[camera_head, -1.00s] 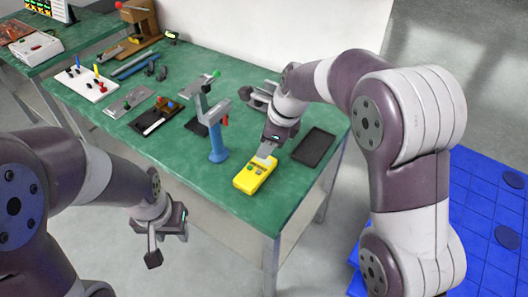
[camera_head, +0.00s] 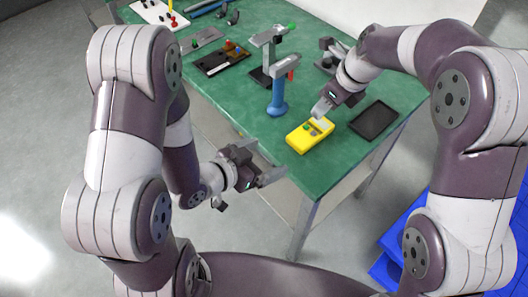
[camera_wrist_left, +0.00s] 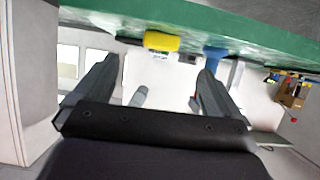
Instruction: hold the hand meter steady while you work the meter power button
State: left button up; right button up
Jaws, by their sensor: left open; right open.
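The yellow hand meter (camera_head: 310,134) lies on the green table (camera_head: 330,175) near its front edge, with a grey screen and small coloured buttons on its face. It also shows in the left wrist view (camera_wrist_left: 161,41). My right gripper (camera_head: 322,107) is over the meter's far end and covers part of it. Its jaws are open, but I cannot tell whether a finger touches the meter. My left gripper (camera_head: 262,162) is open and empty, just off the table's front edge, left of and apart from the meter. Its spread fingers show in the left wrist view (camera_wrist_left: 152,88).
A grey fixture (camera_head: 330,56) stands behind my right gripper. A dark tray with small parts (camera_head: 222,58) lies farther left. The table in front of the meter is clear.

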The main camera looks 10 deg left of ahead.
aim_at(298, 140)
pick_arm(q)
jog(key=x, duration=0.4)
jog(key=r+x, duration=0.1)
jog(key=x, duration=0.7)
jog(key=shift+w+d, duration=0.35)
jog(key=shift+w, duration=0.15)
jog(key=c, duration=1.2)
pick_arm(e)
grip_shut()
dwell(0.9)
